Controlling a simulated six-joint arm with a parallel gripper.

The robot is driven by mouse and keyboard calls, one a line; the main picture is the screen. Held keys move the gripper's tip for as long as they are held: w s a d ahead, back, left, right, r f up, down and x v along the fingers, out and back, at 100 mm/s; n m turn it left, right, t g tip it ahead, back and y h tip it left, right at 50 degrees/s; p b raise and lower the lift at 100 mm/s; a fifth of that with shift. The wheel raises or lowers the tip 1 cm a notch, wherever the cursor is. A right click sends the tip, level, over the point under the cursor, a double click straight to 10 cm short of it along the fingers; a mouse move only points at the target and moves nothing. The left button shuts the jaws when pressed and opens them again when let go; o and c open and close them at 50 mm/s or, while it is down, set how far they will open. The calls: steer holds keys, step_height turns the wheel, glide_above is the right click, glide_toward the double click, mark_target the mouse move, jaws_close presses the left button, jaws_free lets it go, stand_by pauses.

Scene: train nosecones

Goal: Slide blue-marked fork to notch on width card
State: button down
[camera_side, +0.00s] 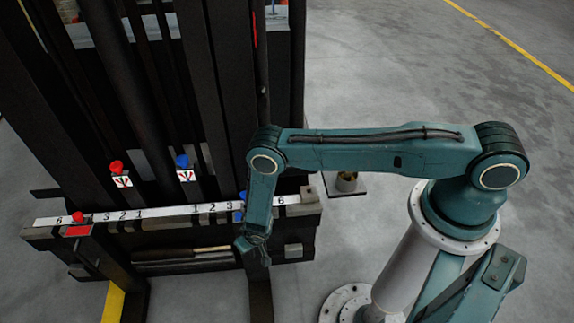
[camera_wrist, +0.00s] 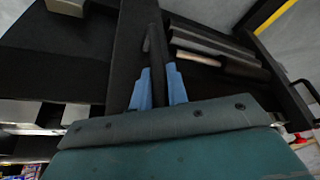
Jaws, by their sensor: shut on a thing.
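The blue-marked fork (camera_side: 260,296) hangs at the right part of the carriage in the side view; its blue knob (camera_side: 242,195) is partly hidden behind my arm. The white width card (camera_side: 160,212) runs along the top bar, numbered 6, 3, 2, 1 on the left and 1, 2, 3, 6 on the right, with dark notches. The blue marks show between the right 3 and 6. My gripper (camera_side: 262,256) is low in front of the fork. In the wrist view its blue fingers (camera_wrist: 158,88) are shut on a dark bar (camera_wrist: 154,45), seemingly part of the fork.
A red-marked fork (camera_side: 77,231) sits near the left 6. A red knob (camera_side: 117,167) and a blue knob (camera_side: 182,161) with small arrow cards stand above the bar. A block (camera_side: 309,194) closes its right end. Dark mast uprights (camera_side: 205,80) rise behind.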

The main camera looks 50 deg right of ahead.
steer(key=s+d, duration=0.4)
steer(key=shift+s+d, duration=0.15)
steer(key=shift+s, duration=0.05)
steer(key=shift+f, duration=0.1)
steer(key=c, duration=1.4)
jaws_free()
steer(key=shift+w, duration=0.1)
steer(key=shift+r, duration=0.2)
steer(key=v, duration=1.3)
steer(key=shift+r, duration=0.3)
